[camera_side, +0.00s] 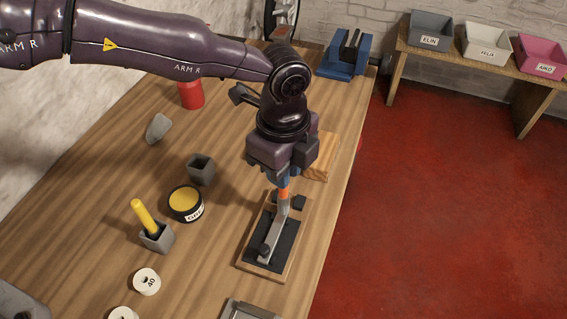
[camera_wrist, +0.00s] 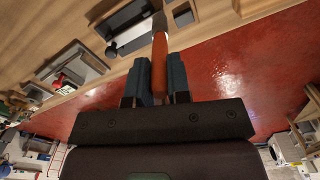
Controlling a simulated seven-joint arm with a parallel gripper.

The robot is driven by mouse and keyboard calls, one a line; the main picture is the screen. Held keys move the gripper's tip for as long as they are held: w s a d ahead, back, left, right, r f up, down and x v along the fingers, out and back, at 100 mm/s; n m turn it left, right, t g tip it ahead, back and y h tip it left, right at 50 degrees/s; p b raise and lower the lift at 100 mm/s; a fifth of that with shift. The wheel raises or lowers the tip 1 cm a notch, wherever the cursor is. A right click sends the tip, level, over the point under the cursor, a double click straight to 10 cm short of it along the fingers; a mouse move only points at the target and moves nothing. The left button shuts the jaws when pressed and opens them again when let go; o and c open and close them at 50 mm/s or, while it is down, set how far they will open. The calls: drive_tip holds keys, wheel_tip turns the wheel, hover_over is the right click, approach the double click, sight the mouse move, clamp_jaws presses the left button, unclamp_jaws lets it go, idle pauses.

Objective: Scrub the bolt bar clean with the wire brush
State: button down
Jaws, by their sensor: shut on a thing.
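My gripper (camera_side: 284,178) is shut on the orange handle of the wire brush (camera_side: 284,193) and points down over the near right part of the bench. In the wrist view the orange handle (camera_wrist: 159,62) stands between the two blue-grey fingers (camera_wrist: 157,88). The grey bolt bar (camera_side: 272,235) lies on a dark pad in a wood-edged fixture (camera_side: 247,264), with a dark knob near its front end. The brush's lower end is at the bar's far part. I cannot tell whether the bristles touch it, or how dirty the bar is.
A grey holder with a yellow-handled tool (camera_side: 145,216), a yellow-topped tin (camera_side: 186,202), an empty-looking grey holder (camera_side: 201,169) and a red can (camera_side: 191,94) stand left. A wood block (camera_side: 324,158) and blue vise (camera_side: 345,56) are behind. The bench edge is close right.

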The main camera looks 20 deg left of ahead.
drive_tip(key=shift+s, duration=0.1)
drive_tip(key=shift+s, duration=0.7)
drive_tip(key=shift+s, duration=0.1)
drive_tip(key=shift+s, duration=0.65)
drive_tip(key=shift+f, duration=0.15)
drive_tip(key=shift+w, duration=0.1)
drive_tip(key=shift+w, duration=0.65)
drive_tip(key=shift+w, duration=0.2)
